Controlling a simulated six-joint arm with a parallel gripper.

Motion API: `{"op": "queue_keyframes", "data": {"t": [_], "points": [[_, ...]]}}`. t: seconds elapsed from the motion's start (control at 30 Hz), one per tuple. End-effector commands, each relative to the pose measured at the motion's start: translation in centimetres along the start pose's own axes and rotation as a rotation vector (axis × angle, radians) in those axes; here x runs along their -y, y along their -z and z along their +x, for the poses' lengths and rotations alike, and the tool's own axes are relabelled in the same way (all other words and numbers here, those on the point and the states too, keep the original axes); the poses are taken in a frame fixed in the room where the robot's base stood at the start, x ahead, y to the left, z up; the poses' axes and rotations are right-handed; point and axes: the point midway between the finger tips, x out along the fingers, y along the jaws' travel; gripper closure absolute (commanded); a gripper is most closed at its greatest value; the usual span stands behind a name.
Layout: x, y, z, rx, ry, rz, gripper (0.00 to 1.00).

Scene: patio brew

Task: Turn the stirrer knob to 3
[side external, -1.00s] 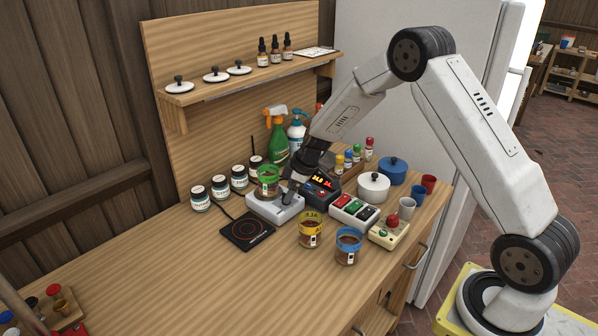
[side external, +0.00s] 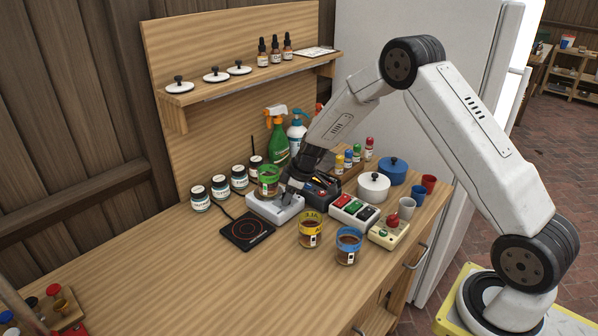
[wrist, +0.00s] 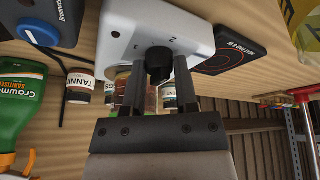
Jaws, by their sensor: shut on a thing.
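The stirrer (side external: 272,209) is a pale grey-white box on the bench, with a green-banded jar (side external: 268,181) on top. In the wrist view, its white face (wrist: 190,22) carries a black knob (wrist: 159,58) with small printed marks around it, one looking like a 2. My gripper (side external: 290,190) is down at the right end of the stirrer. In the wrist view, my gripper's two fingers (wrist: 159,66) are closed on either side of the knob. The knob's pointer cannot be made out, so its setting is unclear.
A black hotplate (side external: 247,230) lies in front of the stirrer. A dark-blue device (side external: 322,193) stands close to its right, beside a box with coloured buttons (side external: 354,211). Yellow (side external: 311,232) and blue-banded (side external: 348,247) jars stand in front. Bottles crowd behind.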

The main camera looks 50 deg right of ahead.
Motion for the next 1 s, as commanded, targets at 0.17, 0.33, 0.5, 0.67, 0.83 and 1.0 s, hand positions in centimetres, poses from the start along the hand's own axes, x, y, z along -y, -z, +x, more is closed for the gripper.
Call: {"op": "queue_keyframes", "data": {"t": [0.17,0.33,0.5,0.67,0.83,1.0], "points": [[-0.02,0.02,-0.04,0.000,-0.004,0.007,1.00],[-0.01,0.04,-0.06,0.001,-0.016,0.034,1.00],[0.01,0.07,-0.08,0.003,-0.037,0.083,1.00],[0.08,0.09,-0.06,0.006,-0.062,0.144,1.00],[0.10,0.12,-0.05,0.009,-0.091,0.213,1.00],[0.12,0.11,-0.05,0.013,-0.119,0.280,1.00]]}}
